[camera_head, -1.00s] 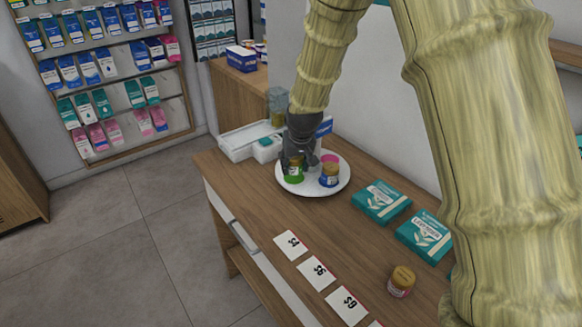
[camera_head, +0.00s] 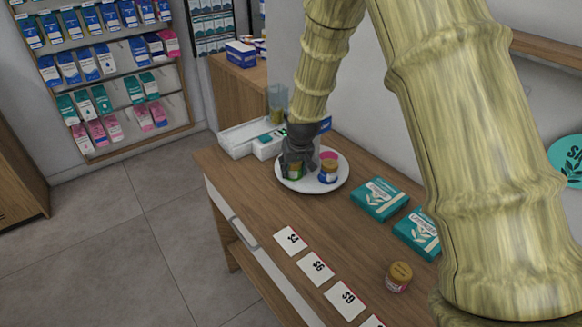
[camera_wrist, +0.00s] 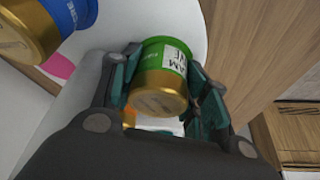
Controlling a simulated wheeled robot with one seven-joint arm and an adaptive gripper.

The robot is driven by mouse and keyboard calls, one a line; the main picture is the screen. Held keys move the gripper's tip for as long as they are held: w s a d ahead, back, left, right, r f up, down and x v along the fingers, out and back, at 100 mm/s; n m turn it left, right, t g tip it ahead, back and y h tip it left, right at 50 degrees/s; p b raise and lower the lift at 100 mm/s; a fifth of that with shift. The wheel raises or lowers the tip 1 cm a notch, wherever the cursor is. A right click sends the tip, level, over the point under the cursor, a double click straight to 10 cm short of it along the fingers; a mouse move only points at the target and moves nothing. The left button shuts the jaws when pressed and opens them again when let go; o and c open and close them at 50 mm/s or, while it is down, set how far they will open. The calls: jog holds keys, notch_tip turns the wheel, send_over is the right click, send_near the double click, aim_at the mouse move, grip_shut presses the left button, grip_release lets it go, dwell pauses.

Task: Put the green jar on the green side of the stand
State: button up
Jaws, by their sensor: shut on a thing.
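The green jar (camera_wrist: 162,78), with a gold lid and a white label panel, is between the fingers of my gripper (camera_wrist: 168,92) in the wrist view. My gripper is shut on it. In the head view, my gripper (camera_head: 294,164) is at the left part of the round white stand (camera_head: 312,188) and mostly hides the green jar (camera_head: 295,172). A pink patch (camera_wrist: 60,62) shows on the stand. No green side can be made out now. I cannot tell whether the jar touches the stand.
A blue jar (camera_head: 328,173) with a gold lid stands on the stand, right of my gripper. Teal boxes (camera_head: 380,199), price cards (camera_head: 315,267) and another gold-lidded jar (camera_head: 399,277) lie nearer on the wooden counter. White trays (camera_head: 245,138) are behind the stand.

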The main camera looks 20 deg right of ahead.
jog(key=o, duration=0.8)
jog(key=shift+c, duration=0.2)
jog(key=shift+r, duration=0.45)
jog(key=b+v, duration=0.1)
jog(key=v, duration=1)
jog(key=shift+s+b, duration=0.2)
jog(key=shift+b, duration=0.2)
jog(key=shift+r, duration=0.1)
